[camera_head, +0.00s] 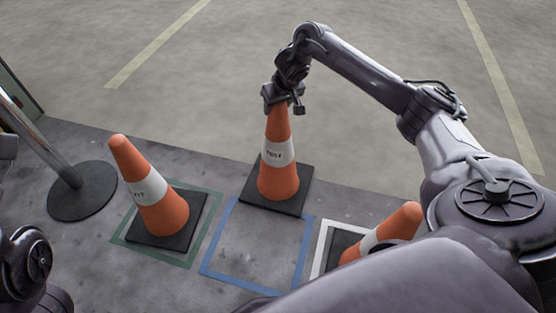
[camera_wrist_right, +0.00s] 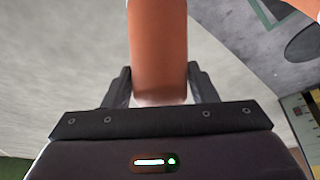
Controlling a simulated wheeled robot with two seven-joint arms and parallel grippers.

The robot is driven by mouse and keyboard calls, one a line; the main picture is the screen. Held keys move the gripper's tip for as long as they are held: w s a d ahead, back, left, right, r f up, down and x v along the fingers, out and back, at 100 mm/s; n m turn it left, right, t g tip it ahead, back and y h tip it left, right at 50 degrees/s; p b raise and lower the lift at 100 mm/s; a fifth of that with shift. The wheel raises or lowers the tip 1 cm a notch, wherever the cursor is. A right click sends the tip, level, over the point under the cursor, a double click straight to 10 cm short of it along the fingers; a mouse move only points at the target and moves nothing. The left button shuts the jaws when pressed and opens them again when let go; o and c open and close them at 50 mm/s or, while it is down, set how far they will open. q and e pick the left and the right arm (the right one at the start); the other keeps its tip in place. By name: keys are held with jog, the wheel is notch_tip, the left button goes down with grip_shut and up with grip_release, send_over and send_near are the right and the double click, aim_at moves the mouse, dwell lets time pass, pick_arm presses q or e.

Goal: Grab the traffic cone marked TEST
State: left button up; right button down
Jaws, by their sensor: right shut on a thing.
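An orange traffic cone (camera_head: 279,180) with a white band and black square base stands upright in the middle. Dark lettering on its band is too small to read surely. My right gripper (camera_head: 281,104) comes from above and is shut on its top. In the right wrist view the orange cone (camera_wrist_right: 158,45) runs between the two dark fingers of the right gripper (camera_wrist_right: 158,88). The cone's base is beyond the blue floor outline (camera_head: 213,236); I cannot tell whether it touches the floor. My left gripper is out of view; only part of that arm shows at lower left.
A second cone (camera_head: 160,212) stands in a green outline at left. A third cone (camera_head: 390,233), in a white outline (camera_head: 322,243) at right, is partly hidden by my right arm. A metal post on a round black base (camera_head: 82,191) stands far left. Open floor lies behind.

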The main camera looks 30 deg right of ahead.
jog(key=shift+w+r, duration=0.15)
jog(key=shift+r, duration=0.1)
